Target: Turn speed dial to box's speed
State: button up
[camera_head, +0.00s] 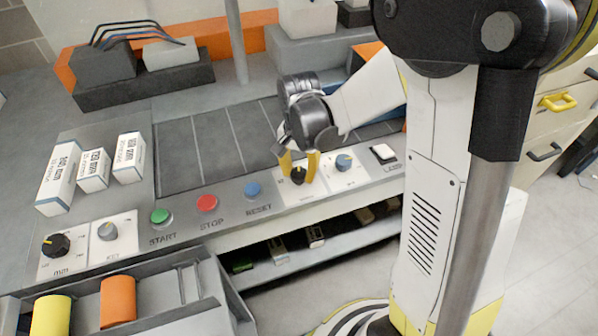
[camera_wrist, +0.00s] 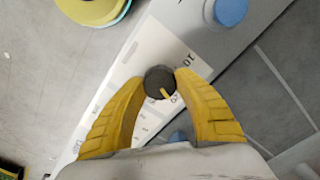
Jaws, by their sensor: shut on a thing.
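My gripper (camera_head: 299,165) reaches down onto a black dial (camera_head: 298,176) on the sloped front panel (camera_head: 240,206). In the wrist view my gripper's yellow fingers (camera_wrist: 162,84) are closed around the black dial (camera_wrist: 158,79), one on each side. The dial's yellow pointer faces the lower right of that view. The dial's plate carries numbers, partly hidden by the fingers; a "10" is readable. Three white boxes with printed labels stand at the left: a large box (camera_head: 60,178), a small box (camera_head: 94,170) and another box (camera_head: 129,158). Their print is too small to read surely.
Beside the held dial is a blue dial (camera_head: 344,162). Green START (camera_head: 160,216), red STOP (camera_head: 207,203) and blue RESET (camera_head: 252,190) buttons line the panel. Another black dial (camera_head: 56,245) and a grey-blue dial (camera_head: 107,231) are at the left. Orange (camera_head: 118,301) and yellow (camera_head: 52,315) rolls lie below.

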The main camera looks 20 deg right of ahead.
aim_at(299, 173)
jog(key=shift+m, duration=0.4)
jog(key=o, duration=1.2)
jog(key=shift+o, duration=0.2)
notch_tip(299, 173, up, 12)
jog(key=s+r+n+t, duration=0.4)
jog(key=s+n+t, duration=0.3)
jog(key=s, duration=0.5)
jog(key=shift+s+n, duration=0.4)
jog(key=shift+n, duration=0.6)
